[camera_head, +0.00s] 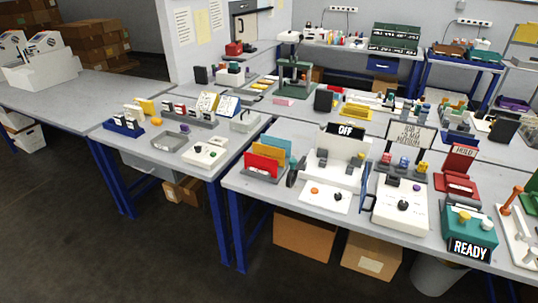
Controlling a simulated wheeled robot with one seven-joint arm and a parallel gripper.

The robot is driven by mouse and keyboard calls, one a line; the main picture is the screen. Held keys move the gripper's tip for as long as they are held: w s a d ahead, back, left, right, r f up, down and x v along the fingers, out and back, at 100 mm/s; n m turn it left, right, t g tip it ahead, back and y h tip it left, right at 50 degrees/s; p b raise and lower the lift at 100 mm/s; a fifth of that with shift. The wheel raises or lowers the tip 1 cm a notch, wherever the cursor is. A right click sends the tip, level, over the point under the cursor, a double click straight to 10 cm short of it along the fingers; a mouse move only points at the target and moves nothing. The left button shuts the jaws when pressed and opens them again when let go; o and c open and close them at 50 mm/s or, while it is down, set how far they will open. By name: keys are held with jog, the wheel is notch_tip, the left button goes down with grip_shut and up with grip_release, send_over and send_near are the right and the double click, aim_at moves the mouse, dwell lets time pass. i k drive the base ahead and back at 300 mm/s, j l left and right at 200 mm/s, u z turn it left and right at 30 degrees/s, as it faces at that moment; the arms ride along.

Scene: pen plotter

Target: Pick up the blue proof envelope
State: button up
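A blue envelope-like sheet (277,144) stands upright at the back of a small rack on the near table. A yellow one (267,153) and a red one (262,165) stand in front of it and hide its lower part. I take the blue sheet to be the blue proof envelope; no writing on it is readable from here. My gripper is not in view.
The rack stands near the left end of the near table (238,182). To its right are a white machine with an OFF sign (345,131) and a white control box (403,205). Another table (135,146) with trays is left, across a narrow gap. The dark floor (110,255) in front is clear.

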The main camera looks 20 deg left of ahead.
aim_at(273, 141)
jog(key=i+j+u, duration=0.65)
jog(key=i+u, duration=1.1)
jog(key=i+l+u, duration=0.3)
jog(key=i+u, duration=0.15)
jog(key=i, duration=0.05)
